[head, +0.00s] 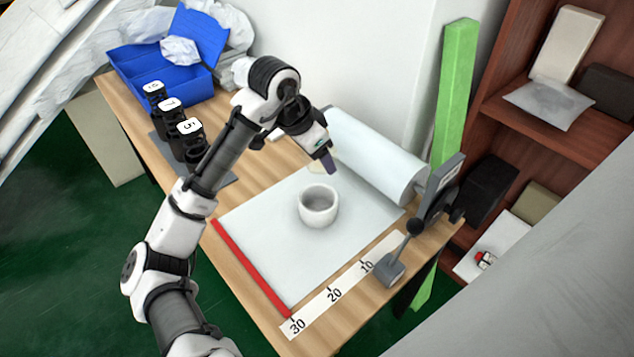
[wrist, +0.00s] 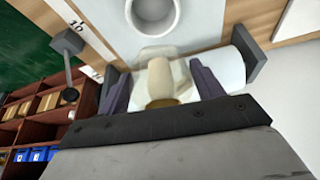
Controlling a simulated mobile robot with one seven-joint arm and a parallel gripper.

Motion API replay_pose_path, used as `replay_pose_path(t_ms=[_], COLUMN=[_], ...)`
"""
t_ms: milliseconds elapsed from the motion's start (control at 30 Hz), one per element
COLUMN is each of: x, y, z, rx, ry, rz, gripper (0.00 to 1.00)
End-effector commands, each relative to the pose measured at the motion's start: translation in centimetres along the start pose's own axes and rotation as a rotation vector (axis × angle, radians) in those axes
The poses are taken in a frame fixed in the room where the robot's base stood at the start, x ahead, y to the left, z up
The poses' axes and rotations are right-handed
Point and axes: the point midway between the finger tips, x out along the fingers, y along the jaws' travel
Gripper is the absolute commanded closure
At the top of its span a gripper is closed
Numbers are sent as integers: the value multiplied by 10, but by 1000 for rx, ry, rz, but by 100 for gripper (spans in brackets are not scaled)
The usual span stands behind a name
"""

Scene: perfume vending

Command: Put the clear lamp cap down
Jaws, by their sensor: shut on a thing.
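My gripper (head: 326,163) hangs over the back of the white sheet, in front of the paper roll. In the wrist view, its purple fingers (wrist: 160,88) are on either side of a pale, partly see-through piece with a cream-coloured middle, which I take for the clear lamp cap (wrist: 160,78). The gripper is shut on it. In the head view, the cap is mostly hidden by the fingers. A round white cup (head: 319,206) stands upright and open on the sheet, nearer the front than the gripper; it also shows at the top of the wrist view (wrist: 153,14).
The white sheet (head: 265,235) has bare room around the cup. The paper roll (head: 375,155) lies behind, a grey lever (head: 410,240) stands right, and a red bar (head: 250,268) edges the left. Black numbered holders (head: 180,140) and a blue box (head: 160,75) stand at the back left.

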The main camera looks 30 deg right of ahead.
Motion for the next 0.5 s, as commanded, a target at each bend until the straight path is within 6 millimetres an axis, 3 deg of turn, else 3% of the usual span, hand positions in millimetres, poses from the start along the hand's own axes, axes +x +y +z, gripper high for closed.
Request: replay_pose_path(t_ms=[133, 500], x=[29, 69], y=[0, 0], z=[13, 29], rx=[-1, -2], ry=[1, 0], rz=[2, 2], gripper=[59, 59])
